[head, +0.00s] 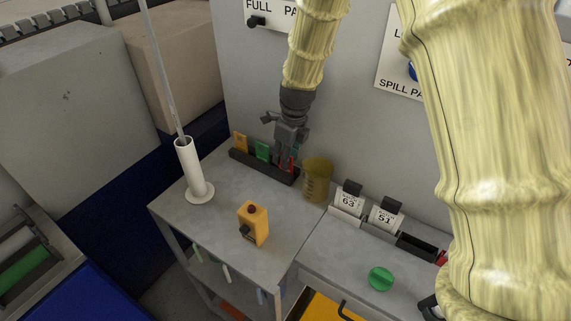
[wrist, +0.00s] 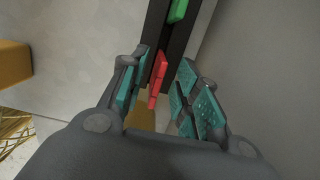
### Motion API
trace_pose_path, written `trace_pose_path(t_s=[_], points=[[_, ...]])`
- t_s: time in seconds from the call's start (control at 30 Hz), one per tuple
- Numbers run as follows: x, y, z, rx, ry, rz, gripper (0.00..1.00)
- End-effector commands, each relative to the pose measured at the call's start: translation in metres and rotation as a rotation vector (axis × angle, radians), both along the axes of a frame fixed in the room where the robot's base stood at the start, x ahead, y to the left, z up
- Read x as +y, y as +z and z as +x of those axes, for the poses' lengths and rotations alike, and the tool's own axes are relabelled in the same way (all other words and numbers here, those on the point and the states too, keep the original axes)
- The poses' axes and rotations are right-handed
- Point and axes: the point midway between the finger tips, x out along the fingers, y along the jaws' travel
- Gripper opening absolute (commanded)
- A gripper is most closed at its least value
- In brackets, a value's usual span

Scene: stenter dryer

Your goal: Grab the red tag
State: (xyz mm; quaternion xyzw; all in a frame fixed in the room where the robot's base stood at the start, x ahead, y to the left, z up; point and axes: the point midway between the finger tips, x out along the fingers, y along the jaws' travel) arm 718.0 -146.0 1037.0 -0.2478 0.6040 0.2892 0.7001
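The red tag (wrist: 158,78) stands in the black rack (wrist: 178,42). In the wrist view it shows between the two teal-padded fingers of my gripper (wrist: 163,95), nearer the left finger. The fingers are apart, and I cannot tell whether the left one touches the tag. In the head view my gripper (head: 286,155) hangs over the right end of the rack, and only a sliver of the red tag (head: 291,163) shows beside it. A green tag (head: 262,151) and an orange tag (head: 240,142) stand further left in the rack.
A yellow mesh cup (head: 317,180) stands just right of the rack. A yellow box with a dark knob (head: 253,223) and a white tube holder (head: 194,172) with a rod stand on the grey table. The wall rises close behind the rack.

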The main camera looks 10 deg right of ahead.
Motion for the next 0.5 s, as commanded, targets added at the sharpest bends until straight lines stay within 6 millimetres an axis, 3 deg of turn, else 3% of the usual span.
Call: trace_pose_path(t_s=[0.13, 0.3, 0.5], points=[[0.0001, 0.0007, -0.0001, 0.0, 0.0, 0.0, 0.29], [0.0001, 0.0006, -0.0003, 0.0, 0.0, 0.0, 0.0], [0.0002, 0.0007, -0.0004, 0.0, 0.0, 0.0, 0.0]])
